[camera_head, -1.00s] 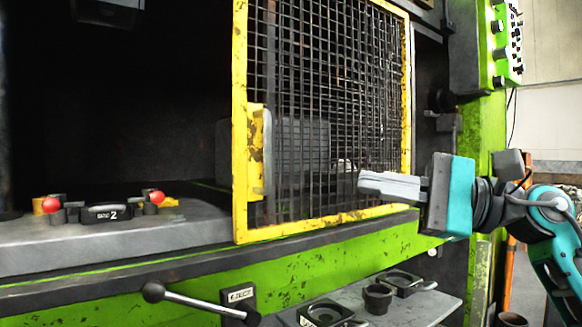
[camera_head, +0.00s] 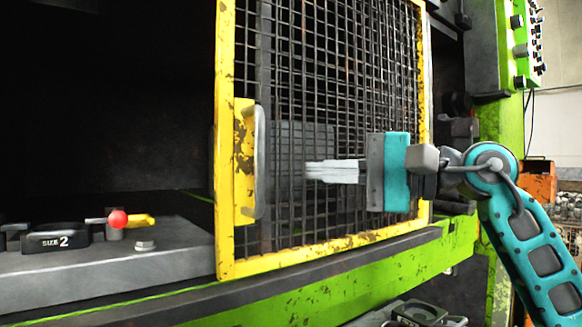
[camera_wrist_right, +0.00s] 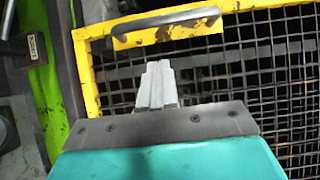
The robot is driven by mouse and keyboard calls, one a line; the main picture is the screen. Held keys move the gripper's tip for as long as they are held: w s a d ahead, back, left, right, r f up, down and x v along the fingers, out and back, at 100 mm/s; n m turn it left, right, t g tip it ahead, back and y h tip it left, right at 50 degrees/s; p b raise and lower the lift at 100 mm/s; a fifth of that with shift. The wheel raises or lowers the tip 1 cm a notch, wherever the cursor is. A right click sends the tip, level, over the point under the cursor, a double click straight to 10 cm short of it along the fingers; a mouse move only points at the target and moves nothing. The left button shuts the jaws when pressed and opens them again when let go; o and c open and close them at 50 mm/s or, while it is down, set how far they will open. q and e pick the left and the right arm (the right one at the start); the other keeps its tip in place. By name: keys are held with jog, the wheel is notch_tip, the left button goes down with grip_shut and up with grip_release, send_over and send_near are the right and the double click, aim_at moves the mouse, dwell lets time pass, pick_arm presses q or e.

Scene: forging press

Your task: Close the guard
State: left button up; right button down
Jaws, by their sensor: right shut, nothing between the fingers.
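The guard (camera_head: 224,200) is a yellow-framed wire mesh panel. It stands over the right part of the press opening, and the left part is uncovered. Its grey bar handle (camera_head: 260,162) is on a yellow plate at the left side of the frame. In the right wrist view the handle (camera_wrist_right: 165,22) lies beyond the fingertips. My right gripper (camera_head: 308,171) is shut and empty, in front of the mesh to the right of the handle, with its fingers pointing left. The shut fingers also show in the right wrist view (camera_wrist_right: 157,70). My left gripper is not in view.
A green control panel (camera_head: 515,45) is at the upper right. Dark tooling (camera_head: 420,312) lies on a lower shelf. The dark opening left of the guard is free.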

jog(key=shift+s+a, duration=0.2)
jog(key=shift+a, duration=0.6)
jog(key=shift+s+a, duration=0.2)
jog(key=shift+a, duration=0.55)
jog(key=shift+s+a, duration=0.2)
jog(key=shift+a, duration=0.6)
